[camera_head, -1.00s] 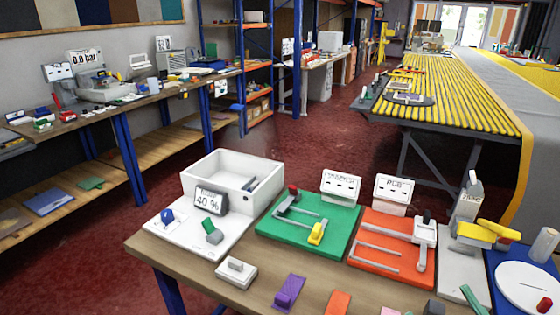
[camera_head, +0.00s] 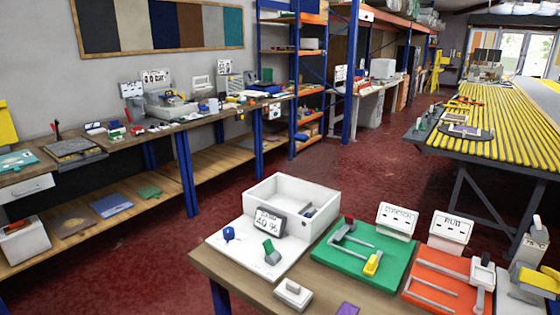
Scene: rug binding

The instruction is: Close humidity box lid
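The humidity box (camera_head: 292,203) is a white open-topped box on a white base plate at the left end of the near wooden table. Its inside shows from above, with a small dark and grey part at the inner right wall. A display reading 40 % (camera_head: 268,222) leans at its front. On the plate in front are a blue knob (camera_head: 228,233) and a green-topped lever (camera_head: 269,248). I cannot make out a separate lid over the box. Neither of my grippers shows in this view.
Right of the box are a green board (camera_head: 352,259) and an orange board (camera_head: 447,285) with grey rails and signs. A small white switch block (camera_head: 292,293) sits at the table's front. Red floor (camera_head: 160,255) is free left of the table. A long workbench (camera_head: 130,150) lines the wall.

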